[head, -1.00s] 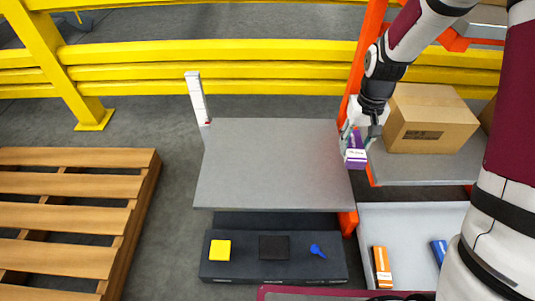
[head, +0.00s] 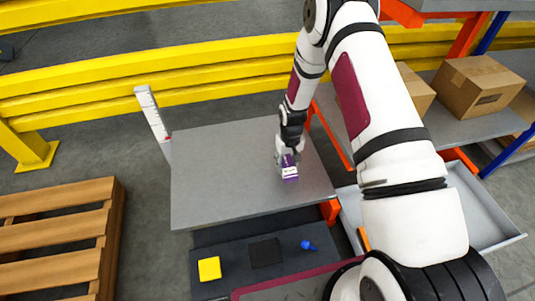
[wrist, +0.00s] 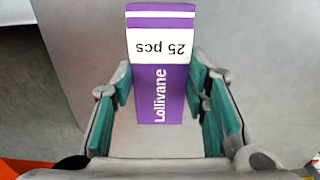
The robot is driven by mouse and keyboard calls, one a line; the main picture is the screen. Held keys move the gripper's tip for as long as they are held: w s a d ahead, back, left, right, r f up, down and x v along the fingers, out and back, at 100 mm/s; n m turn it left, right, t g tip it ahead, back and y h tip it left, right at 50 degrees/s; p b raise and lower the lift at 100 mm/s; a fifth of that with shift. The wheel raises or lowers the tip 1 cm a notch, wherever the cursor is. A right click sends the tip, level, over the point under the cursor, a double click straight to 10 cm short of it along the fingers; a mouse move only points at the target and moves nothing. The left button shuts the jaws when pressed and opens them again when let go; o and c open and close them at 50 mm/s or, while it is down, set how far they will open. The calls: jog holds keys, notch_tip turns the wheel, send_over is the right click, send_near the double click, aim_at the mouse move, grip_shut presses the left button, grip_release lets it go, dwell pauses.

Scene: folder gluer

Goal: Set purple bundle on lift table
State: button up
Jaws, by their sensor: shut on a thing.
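The purple bundle (head: 290,173) has a white label band and is held in my gripper (head: 287,158) over the right part of the grey lift table (head: 215,170). In the wrist view the bundle (wrist: 160,92) shows the words "Lollivane" and "25 pcs". It sits between the two green-padded fingers of my gripper (wrist: 165,110). The grey tabletop (wrist: 265,50) fills most of the background there. I cannot tell whether the bundle touches the tabletop.
A white ruled post (head: 152,112) stands at the table's left edge. In front are a yellow block (head: 209,268), a black square (head: 265,252) and a blue item (head: 308,245). Cartons (head: 480,83) sit on shelving at right. A wooden pallet (head: 60,235) lies left. The tabletop's left side is clear.

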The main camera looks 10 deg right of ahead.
jog(key=w+b, duration=0.1)
jog(key=w, duration=0.2)
jog(key=w+a+b, duration=0.1)
jog(key=w, duration=0.3)
jog(key=w+f+b, duration=0.1)
jog(key=w, duration=0.2)
jog(key=shift+w+a, duration=0.2)
jog(key=shift+a, duration=0.2)
jog(key=shift+w+f+b, duration=0.1)
jog(key=shift+f+b, duration=0.85)
jog(key=shift+f, duration=0.75)
jog(key=shift+f, duration=0.2)
jog(key=o, duration=1.2)
jog(key=shift+r, duration=0.1)
